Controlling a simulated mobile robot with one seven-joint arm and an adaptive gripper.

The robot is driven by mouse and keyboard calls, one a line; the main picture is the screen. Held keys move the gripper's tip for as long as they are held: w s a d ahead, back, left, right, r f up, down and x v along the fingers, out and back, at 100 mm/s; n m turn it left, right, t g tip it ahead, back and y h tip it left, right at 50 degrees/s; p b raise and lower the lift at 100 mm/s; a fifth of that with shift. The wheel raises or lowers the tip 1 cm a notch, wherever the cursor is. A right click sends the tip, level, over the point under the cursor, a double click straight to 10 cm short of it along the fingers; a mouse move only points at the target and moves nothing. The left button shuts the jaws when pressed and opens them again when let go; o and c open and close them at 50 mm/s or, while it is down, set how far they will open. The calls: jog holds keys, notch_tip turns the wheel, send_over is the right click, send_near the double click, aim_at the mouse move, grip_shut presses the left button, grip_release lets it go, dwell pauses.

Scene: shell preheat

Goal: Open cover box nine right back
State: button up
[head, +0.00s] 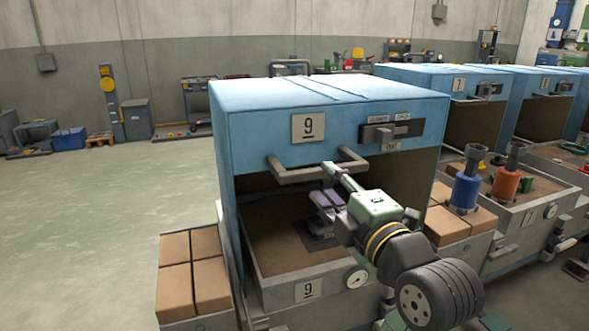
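Box nine has a blue cover (270,125) with a "9" plate, a grey bar handle (295,174) and a dark latch panel (392,134) on its front. The cover stands over a grey tray (285,288) also marked 9, with an open gap between them showing a brown bed. My gripper (332,172) reaches up from the lower right, its pale green tip at the handle's middle. Whether it grips or only overlaps the handle is unclear. A purple-grey piece (328,198) shows just below the tip, over a dark plate on the bed; my wrist hides part of the tray.
Tan blocks (192,270) sit left of the box, and more (445,225) sit right. A blue cylinder (466,188) and an orange cylinder (506,182) stand on the right bench. Other blue-covered boxes (440,78) line the right. The floor (100,220) at left is clear.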

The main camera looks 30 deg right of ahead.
jog(key=shift+g+h, duration=0.4)
jog(key=shift+g, duration=0.1)
jog(key=w+d+p, duration=0.1)
jog(key=w, duration=0.1)
jog(key=w+d+f+p, duration=0.1)
jog(key=w+d, duration=0.1)
jog(key=w, duration=0.1)
jog(key=w+d+p, duration=0.1)
jog(key=w, duration=0.1)
jog(key=shift+w+d+f, duration=0.25)
jog(key=shift+w+d, duration=0.05)
jog(key=shift+d, duration=0.05)
jog(key=shift+c, duration=0.6)
grip_shut()
